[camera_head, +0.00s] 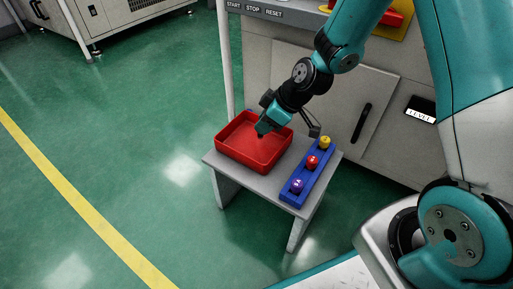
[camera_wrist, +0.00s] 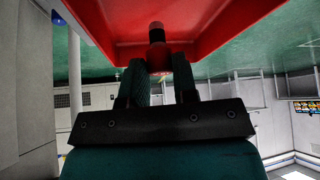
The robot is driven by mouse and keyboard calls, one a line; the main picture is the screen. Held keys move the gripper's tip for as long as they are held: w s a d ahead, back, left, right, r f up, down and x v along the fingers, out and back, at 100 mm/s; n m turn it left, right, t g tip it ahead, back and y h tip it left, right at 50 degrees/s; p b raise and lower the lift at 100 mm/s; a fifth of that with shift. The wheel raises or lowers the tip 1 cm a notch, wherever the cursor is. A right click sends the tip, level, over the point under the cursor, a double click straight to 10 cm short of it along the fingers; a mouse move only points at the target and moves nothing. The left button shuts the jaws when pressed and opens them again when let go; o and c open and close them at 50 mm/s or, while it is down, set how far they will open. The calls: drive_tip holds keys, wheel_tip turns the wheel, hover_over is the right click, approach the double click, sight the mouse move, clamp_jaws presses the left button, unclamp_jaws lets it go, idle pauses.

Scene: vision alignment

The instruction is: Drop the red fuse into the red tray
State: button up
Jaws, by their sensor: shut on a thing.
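The red tray (camera_head: 229,146) sits on a small grey table; its red surface fills the top of the wrist view (camera_wrist: 105,22). My gripper (camera_head: 262,131) points down over the tray. In the wrist view my gripper (camera_wrist: 160,65) is shut on a small dark cylindrical fuse (camera_wrist: 156,35) with a reddish band, held between the fingertips against the tray's red background. Whether it touches the tray I cannot tell. A red fuse (camera_head: 312,162) stands in the blue rack (camera_head: 305,176), between a yellow fuse (camera_head: 325,142) and a purple fuse (camera_head: 297,186).
The grey table (camera_head: 262,183) holds the tray at left and the rack at right. A grey cabinet (camera_head: 345,110) with a black handle stands close behind. Open green floor (camera_head: 130,130) with a yellow line lies to the left.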

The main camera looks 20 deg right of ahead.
drive_tip(key=shift+f, duration=0.25)
drive_tip(key=o, duration=1)
drive_tip(key=p+v, duration=0.8)
drive_tip(key=v, duration=0.9)
drive_tip(key=shift+d+r+p, duration=0.15)
drive_tip(key=shift+p, duration=0.2)
